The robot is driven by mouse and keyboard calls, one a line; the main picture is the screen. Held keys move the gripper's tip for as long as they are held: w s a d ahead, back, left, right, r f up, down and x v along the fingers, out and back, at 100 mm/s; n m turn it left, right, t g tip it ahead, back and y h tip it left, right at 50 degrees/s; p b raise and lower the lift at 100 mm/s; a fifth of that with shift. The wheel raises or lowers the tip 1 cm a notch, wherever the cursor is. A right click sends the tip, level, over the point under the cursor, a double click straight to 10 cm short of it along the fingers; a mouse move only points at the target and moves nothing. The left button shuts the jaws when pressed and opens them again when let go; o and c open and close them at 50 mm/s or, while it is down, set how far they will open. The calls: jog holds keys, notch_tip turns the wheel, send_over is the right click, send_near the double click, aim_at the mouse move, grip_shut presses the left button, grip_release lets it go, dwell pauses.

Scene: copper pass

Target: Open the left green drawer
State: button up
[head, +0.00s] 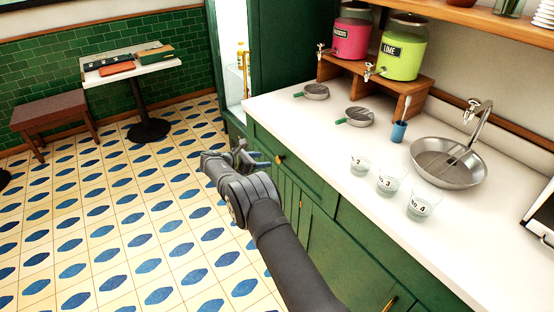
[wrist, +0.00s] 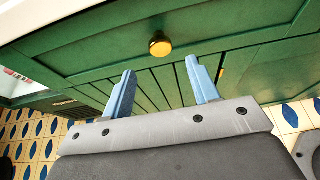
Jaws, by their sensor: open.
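The left green drawer (head: 293,168) is in the upper front of the green counter cabinet and looks shut. Its round brass knob (head: 280,157) shows just right of my gripper (head: 248,158) in the head view. In the wrist view the drawer (wrist: 215,38) fills the top, and the knob (wrist: 160,45) sits beyond and roughly between my two blue fingertips (wrist: 160,78). The fingers are open and empty, and they appear apart from the knob. My gripper is in front of the cabinet face.
The white countertop (head: 310,125) above holds strainers, several glasses, a blue cup (head: 398,131) and a metal sink (head: 447,162). Cabinet doors (head: 345,245) are below the drawer. Tiled floor (head: 130,240) is clear left of my arm. A table (head: 150,62) and bench (head: 52,113) stand farther back.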

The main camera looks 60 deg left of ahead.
aim_at(277, 159)
jog(key=x, duration=0.8)
jog(key=shift+w, duration=0.1)
jog(key=shift+c, duration=0.2)
grip_shut()
jog(key=s, duration=3.3)
jog(key=shift+s, duration=0.25)
jog(key=shift+o, duration=0.2)
grip_release()
